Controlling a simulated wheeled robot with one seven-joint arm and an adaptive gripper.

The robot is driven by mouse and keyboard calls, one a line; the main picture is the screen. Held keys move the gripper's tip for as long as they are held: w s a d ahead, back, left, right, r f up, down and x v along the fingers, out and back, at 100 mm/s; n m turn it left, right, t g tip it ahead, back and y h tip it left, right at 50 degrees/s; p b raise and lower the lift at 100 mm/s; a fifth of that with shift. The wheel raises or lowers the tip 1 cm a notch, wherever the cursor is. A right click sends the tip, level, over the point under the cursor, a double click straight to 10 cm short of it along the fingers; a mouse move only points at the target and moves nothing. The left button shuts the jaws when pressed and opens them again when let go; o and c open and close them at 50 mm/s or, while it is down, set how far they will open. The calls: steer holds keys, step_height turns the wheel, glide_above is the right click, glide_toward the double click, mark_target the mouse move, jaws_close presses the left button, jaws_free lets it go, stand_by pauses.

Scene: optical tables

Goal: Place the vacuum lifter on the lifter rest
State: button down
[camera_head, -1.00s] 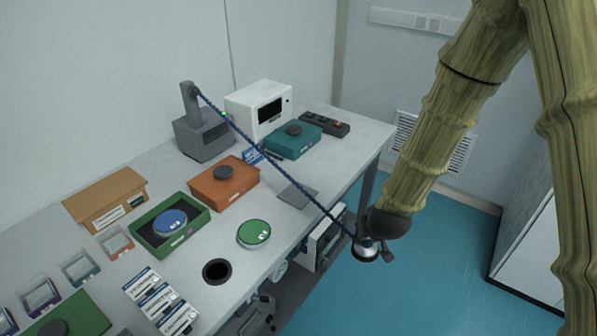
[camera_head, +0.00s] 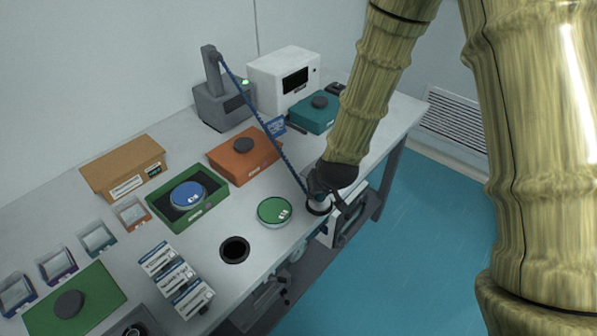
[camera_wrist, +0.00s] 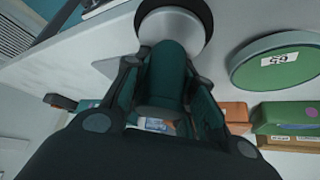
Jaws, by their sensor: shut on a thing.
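The vacuum lifter (camera_head: 319,209), a pale disc with a black rim, hangs under my gripper (camera_head: 325,188). My gripper is shut on its upright handle, which shows dark teal between the fingers in the wrist view (camera_wrist: 166,72). A blue braided hose (camera_head: 265,122) runs from the lifter to a grey pump unit (camera_head: 224,103). The lifter is at the table's front edge, right of a round green-topped disc (camera_head: 274,211); I cannot tell whether it touches the table. I cannot tell which thing is the lifter rest; a black round ring (camera_head: 235,250) lies on the table front.
Orange (camera_head: 244,155) and teal (camera_head: 314,112) boxes stand behind the lifter. A green tray (camera_head: 160,208) holds a blue disc (camera_head: 188,195). A white oven-like box (camera_head: 284,80) stands at the back. My arm hides part of the table's right side.

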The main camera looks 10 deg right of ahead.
steer(key=shift+w+a+r+n+y+b, duration=0.1)
steer(key=shift+a+r+n+y+b, duration=0.15)
steer(key=shift+a+n+y+b, duration=0.65)
steer(key=b, duration=0.2)
steer(key=a+n+b, duration=0.1)
steer(key=shift+w+a+r+b, duration=0.2)
steer(key=shift+r+b, duration=0.15)
steer(key=shift+r, duration=0.05)
step_height(320, 180, up, 4)
steer(key=a+n+g+y+b, duration=0.1)
steer(key=a+n+y+b, duration=0.1)
steer(key=n+b, duration=0.3)
steer(key=w+d+p, duration=0.1)
steer(key=w+d, duration=0.1)
steer(key=w, duration=0.2)
steer(key=w+d+f+p, duration=0.1)
steer(key=w+d, duration=0.2)
steer(key=w, duration=0.1)
steer(key=w+d+p, duration=0.1)
steer(key=w+d, duration=0.1)
steer(key=w, duration=0.2)
steer(key=shift+w+d+f, duration=0.1)
steer(key=shift+d+f, duration=0.2)
steer(key=shift+d, duration=0.1)
steer(key=shift+w+d+f+p, duration=0.1)
steer(key=shift+w+f+p, duration=0.1)
steer(key=shift+p, duration=0.1)
steer(key=shift+f+p, duration=0.4)
steer(key=shift+f, duration=1.2)
steer(key=shift+f, duration=0.15)
